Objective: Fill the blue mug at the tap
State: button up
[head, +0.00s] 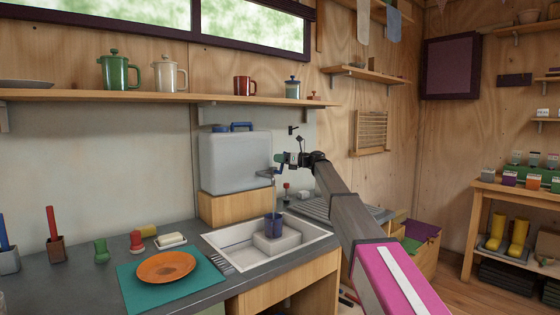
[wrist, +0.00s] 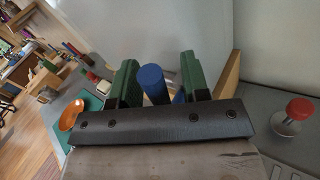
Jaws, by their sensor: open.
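The blue mug (head: 274,226) stands upright on a pale block in the sink, under the tap (head: 266,173) of the grey water container (head: 235,160). I cannot see into the mug. My gripper (head: 280,159) is beside the container's front right edge, just above the tap. In the wrist view my gripper (wrist: 158,76) is open, its green fingers on either side of a blue upright cylinder (wrist: 152,82), which looks like the tap's handle. A gap shows between the cylinder and the right finger. The mug cannot be made out there.
The container sits on a wooden box (head: 232,208) behind the sink (head: 222,241). A red-topped knob (wrist: 299,108) stands on the counter to the right. An orange plate (head: 166,266) lies on a teal mat (head: 130,292) at left. A shelf (head: 150,95) runs above.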

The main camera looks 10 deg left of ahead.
grip_shut()
jog(key=shift+s+a+r+n+h, duration=0.1)
jog(key=shift+s+a+n+h, duration=0.45)
jog(key=shift+n, duration=0.35)
jog(key=shift+s+n+h, duration=0.2)
jog(key=shift+n+h, duration=0.2)
jog(key=shift+h, duration=0.15)
grip_release()
jog(key=v, duration=1)
jog(key=shift+d, duration=0.35)
